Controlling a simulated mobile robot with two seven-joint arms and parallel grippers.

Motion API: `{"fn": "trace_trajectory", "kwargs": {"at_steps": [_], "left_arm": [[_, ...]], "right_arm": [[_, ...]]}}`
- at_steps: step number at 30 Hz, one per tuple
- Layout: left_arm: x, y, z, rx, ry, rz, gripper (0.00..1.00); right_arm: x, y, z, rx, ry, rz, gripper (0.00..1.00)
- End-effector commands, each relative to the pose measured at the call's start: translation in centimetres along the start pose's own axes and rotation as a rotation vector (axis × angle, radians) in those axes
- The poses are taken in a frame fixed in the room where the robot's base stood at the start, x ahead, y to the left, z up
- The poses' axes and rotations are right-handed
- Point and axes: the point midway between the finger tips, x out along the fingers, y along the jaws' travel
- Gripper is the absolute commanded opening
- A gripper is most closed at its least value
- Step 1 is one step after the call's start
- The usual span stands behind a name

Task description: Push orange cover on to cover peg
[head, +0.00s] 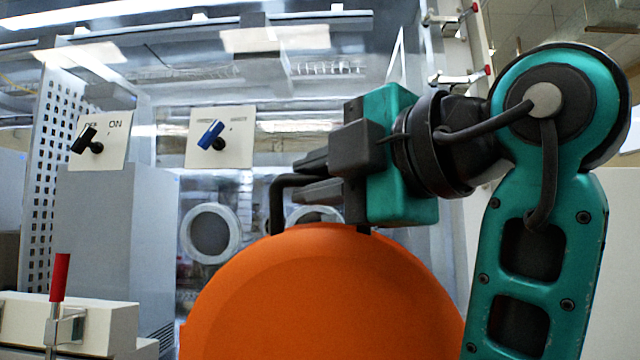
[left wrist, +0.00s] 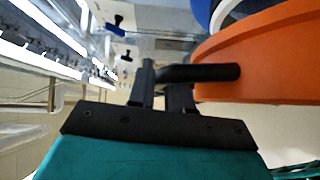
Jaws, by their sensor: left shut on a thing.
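The orange cover (head: 320,295) is a large round disc low in the middle of the head view. A black bent handle (head: 277,205) rises from its top edge. My left gripper (head: 308,180) is shut on this handle, with its fingers pointing left. In the left wrist view the gripper (left wrist: 165,75) closes on the black handle (left wrist: 215,72), and the orange cover (left wrist: 265,60) is at the upper right. I cannot make out the cover peg; the cover and arm may hide it. My right gripper is not in view.
A round port (head: 210,232) is in the back wall, left of the cover. Two white switch plates, with a black knob (head: 88,138) and a blue knob (head: 211,135), stand above. A red-handled clamp (head: 60,278) is at the lower left. A blue and white rim (left wrist: 218,14) lies beside the cover.

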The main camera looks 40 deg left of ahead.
Motion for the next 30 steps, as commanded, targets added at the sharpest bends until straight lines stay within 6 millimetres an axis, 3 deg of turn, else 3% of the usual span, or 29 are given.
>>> {"fn": "trace_trajectory", "kwargs": {"at_steps": [21,30], "left_arm": [[-2.9,0.1,-3.0,-0.001,0.0,0.002,0.0],[-3.2,0.1,-3.2,-0.001,-0.001,0.002,0.0]], "right_arm": [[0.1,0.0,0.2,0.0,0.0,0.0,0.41],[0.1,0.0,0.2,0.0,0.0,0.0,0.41]]}}
